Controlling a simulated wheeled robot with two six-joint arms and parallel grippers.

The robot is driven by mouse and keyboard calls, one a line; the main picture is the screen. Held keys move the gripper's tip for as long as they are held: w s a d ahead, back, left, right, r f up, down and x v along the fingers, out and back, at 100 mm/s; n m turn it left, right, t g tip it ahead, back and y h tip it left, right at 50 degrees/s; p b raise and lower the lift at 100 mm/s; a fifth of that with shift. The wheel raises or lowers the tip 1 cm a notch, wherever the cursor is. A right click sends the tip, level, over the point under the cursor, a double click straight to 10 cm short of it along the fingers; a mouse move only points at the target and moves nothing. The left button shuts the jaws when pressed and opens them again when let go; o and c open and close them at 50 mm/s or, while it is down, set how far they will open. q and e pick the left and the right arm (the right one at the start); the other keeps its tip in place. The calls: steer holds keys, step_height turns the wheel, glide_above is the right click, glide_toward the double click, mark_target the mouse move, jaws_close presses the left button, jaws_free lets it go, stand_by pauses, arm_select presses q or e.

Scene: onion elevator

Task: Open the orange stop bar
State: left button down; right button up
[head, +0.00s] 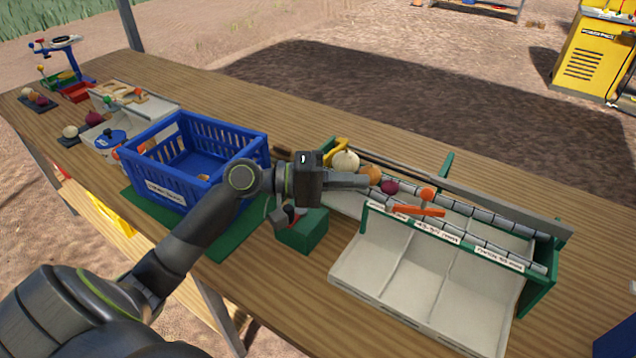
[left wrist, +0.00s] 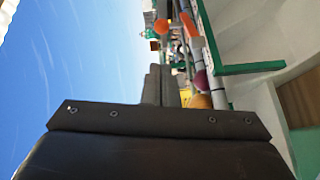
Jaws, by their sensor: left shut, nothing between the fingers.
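The orange stop bar (head: 418,211) lies across the roller lane of the sorting rack, with a round orange knob (head: 427,193) beside it. Both also show in the left wrist view, the bar (left wrist: 190,30) and the knob (left wrist: 162,26) ahead of the fingers. My left gripper (head: 368,181) is shut and empty, to the left of the bar and apart from it, over the onions. A white onion (head: 345,160), a yellow-brown onion (head: 372,174) and a purple onion (head: 390,187) sit in a row on the lane. My right gripper is not in view.
White bins (head: 400,262) with labels stand in front of the lane. A blue crate (head: 190,190) on a green mat and a green box with a red button (head: 303,233) are to the left.

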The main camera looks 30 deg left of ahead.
arm_select(q)
steer(key=b+v, duration=0.1)
steer(key=v, duration=0.5)
steer(key=c, duration=1.5)
jaws_free()
steer(key=shift+o, duration=1.2)
steer(key=shift+s, duration=0.1)
steer(key=m+t+y+p, duration=0.4)
steer(key=m+t+p, duration=0.2)
steer(key=m+p, duration=0.6)
glide_toward(422, 195)
steer(key=shift+m, duration=0.7)
steer(key=p+x, duration=0.4)
steer(key=x, duration=0.5)
steer(key=shift+w+d+r+p, duration=0.1)
steer(key=shift+w+d+p, duration=0.2)
steer(key=shift+p, duration=0.1)
steer(key=shift+w+d, duration=0.4)
steer(key=shift+w, duration=0.2)
